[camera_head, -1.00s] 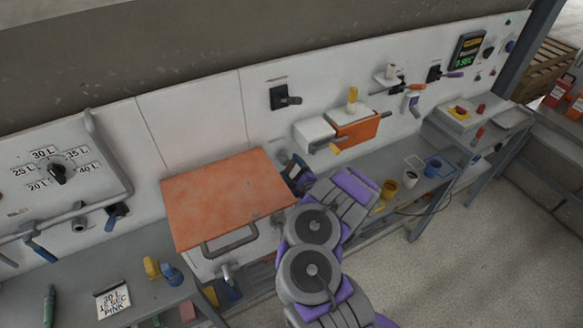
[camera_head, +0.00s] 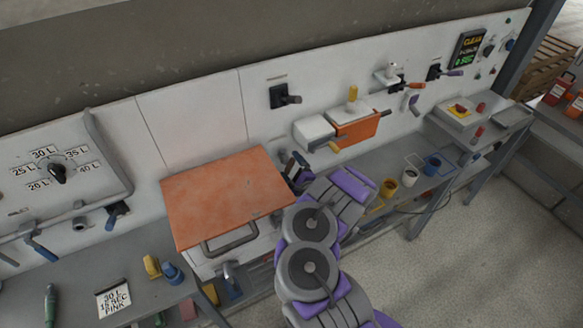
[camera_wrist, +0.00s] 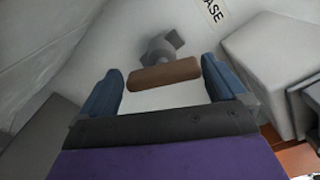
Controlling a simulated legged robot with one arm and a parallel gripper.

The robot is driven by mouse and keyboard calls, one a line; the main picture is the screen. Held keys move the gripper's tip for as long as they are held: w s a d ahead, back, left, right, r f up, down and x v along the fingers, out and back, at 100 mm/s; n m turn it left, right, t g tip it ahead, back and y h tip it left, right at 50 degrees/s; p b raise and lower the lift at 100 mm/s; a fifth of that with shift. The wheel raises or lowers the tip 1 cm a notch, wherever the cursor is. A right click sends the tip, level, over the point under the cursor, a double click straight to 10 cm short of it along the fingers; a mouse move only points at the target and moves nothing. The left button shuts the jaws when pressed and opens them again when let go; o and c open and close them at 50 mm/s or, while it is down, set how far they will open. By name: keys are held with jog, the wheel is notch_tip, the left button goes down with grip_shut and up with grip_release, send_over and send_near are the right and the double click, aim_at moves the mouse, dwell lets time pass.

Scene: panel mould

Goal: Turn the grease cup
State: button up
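In the wrist view, a brown bar handle (camera_wrist: 165,74) on a grey fitting (camera_wrist: 160,47) stands out from the white panel, near a label that ends in "ASE". I take this to be the grease cup. My gripper (camera_wrist: 162,68) is open, with its two blue fingers on either side of the bar and gaps showing at both ends. I cannot tell how deep the bar sits between the fingertips. In the head view, my gripper (camera_head: 297,170) is against the panel, right of the orange lid, and I cannot pick out the cup there.
An orange lid (camera_head: 225,195) with a grey handle lies left of my arm. A white box (camera_head: 313,132) and an orange box (camera_head: 357,131) project from the panel on the right.

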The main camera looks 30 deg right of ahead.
jog(key=shift+r, duration=0.1)
jog(key=shift+s+d, duration=0.1)
jog(key=shift+s, duration=0.1)
jog(key=s+p, duration=0.5)
jog(key=s, duration=1.2)
jog(key=shift+d, duration=0.25)
jog(key=shift+c, duration=0.2)
